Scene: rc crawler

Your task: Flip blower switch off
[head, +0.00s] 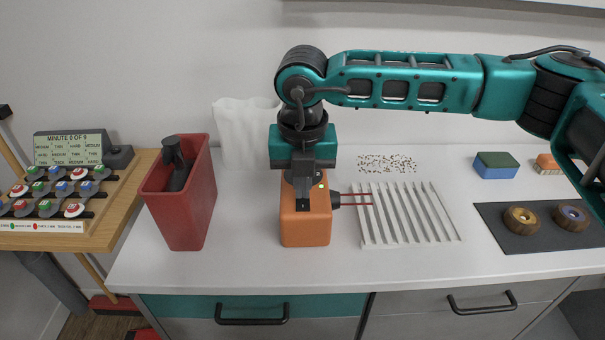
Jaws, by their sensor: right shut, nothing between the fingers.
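The blower is an orange box (305,228) standing on the white counter in the middle of the head view. A black nozzle (336,200) sticks out of its right side, with two thin red lines running right from it. My right gripper (302,203) points down at the top of the blower, shut and empty, and overlaps its upper front. I cannot tell whether it touches. A small yellowish spot (321,186) shows near the blower's top edge. The switch itself is not clearly visible, probably hidden by the gripper. My left gripper is not in view.
A white slatted rack (408,215) lies right of the blower, with small brown bits (387,163) behind it. A red bin (190,205) holding a black object stands left. A dark mat (540,243) with two wheels and a green-blue sponge (496,166) are at right.

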